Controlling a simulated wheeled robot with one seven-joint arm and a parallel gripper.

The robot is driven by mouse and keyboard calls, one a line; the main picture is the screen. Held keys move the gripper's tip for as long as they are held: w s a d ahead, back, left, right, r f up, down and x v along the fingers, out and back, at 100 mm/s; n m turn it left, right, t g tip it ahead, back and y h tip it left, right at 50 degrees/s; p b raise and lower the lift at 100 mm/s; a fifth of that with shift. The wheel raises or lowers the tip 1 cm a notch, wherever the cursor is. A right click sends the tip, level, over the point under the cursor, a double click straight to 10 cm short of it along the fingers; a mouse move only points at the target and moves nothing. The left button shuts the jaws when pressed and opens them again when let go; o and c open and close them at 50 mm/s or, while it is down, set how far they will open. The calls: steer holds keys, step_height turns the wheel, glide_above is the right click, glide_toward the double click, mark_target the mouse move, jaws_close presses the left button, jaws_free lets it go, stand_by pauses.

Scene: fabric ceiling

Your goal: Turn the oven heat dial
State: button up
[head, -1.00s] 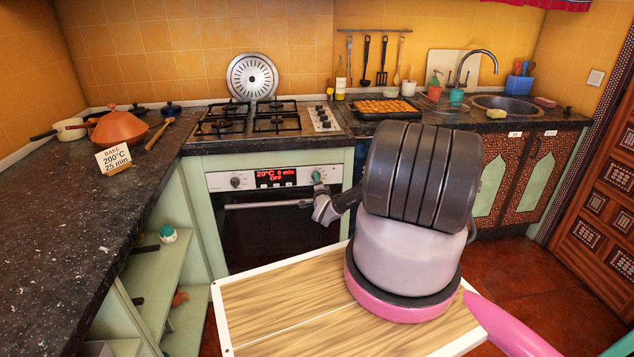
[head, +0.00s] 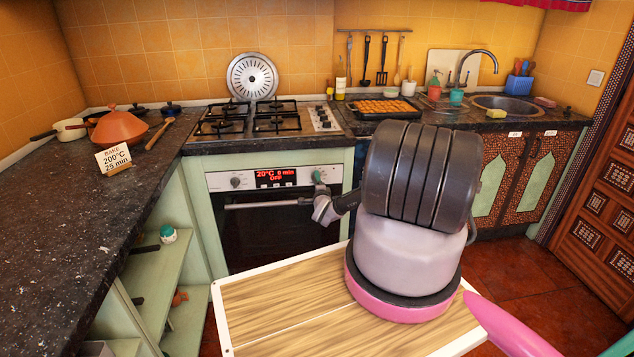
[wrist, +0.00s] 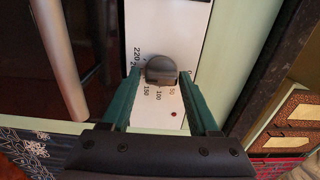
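The oven (head: 280,238) is under the hob, with a white control panel and a red display (head: 276,177) reading 20°C, 0 min, OFF. In the wrist view the dark round heat dial (wrist: 160,69) sits on the white panel, with numbers such as 50, 100, 150 and 220 around it. My gripper (wrist: 160,74) has its green fingers on either side of the dial, with a small gap seeming to show at each side. In the head view my gripper (head: 318,178) is at the panel's right end and hides the dial there.
A second dial (head: 236,182) is at the panel's left end. The oven door handle (head: 262,205) runs below the panel. A card (head: 114,158) on the left counter reads BAKE 200°C 25 min. A tray of food (head: 386,107) stands right of the hob.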

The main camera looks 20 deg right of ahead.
steer(key=shift+o, duration=0.6)
steer(key=v, duration=1)
steer(key=shift+s, duration=0.4)
steer(key=shift+a+r, duration=0.1)
